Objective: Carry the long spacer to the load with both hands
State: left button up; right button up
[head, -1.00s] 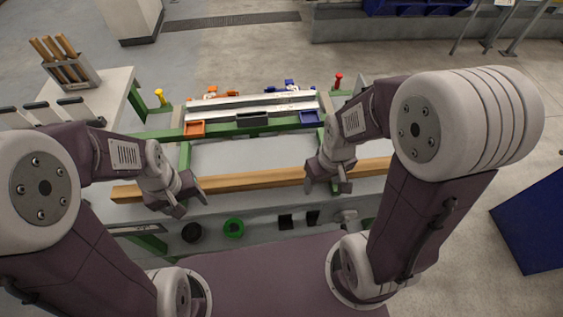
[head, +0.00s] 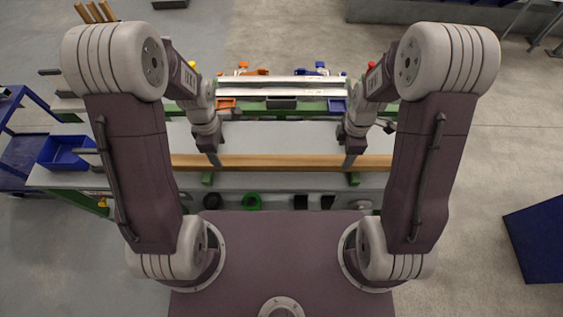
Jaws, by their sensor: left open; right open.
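The long spacer, a long wooden bar (head: 280,162), lies level across the grey table. Its left part passes behind my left arm and its right end is hidden behind my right arm. My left gripper (head: 214,158) is open over the left part of the bar. My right gripper (head: 350,160) is open over its right part. Whether the fingers touch the wood cannot be told. Pale metal lengths, apparently the load (head: 281,86), lie across the far side of the table, beyond the bar and parallel to it.
A green rail (head: 255,106) with an orange block (head: 226,103) and blue block (head: 337,106) runs before the metal lengths. A blue bin (head: 66,152) stands left. The grey tabletop between is clear.

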aim_at(223, 159)
pick_arm(q)
notch_tip(223, 159, down, 6)
jog(key=shift+w+a, duration=0.1)
jog(key=shift+w, duration=0.05)
pick_arm(e)
notch_tip(223, 159, down, 6)
jog(key=shift+w+a+r, duration=0.1)
jog(key=shift+w, duration=0.05)
pick_arm(q)
jog(key=shift+f, duration=0.5)
pick_arm(e)
jog(key=shift+f, duration=0.55)
pick_arm(q)
grip_shut()
pick_arm(e)
grip_shut()
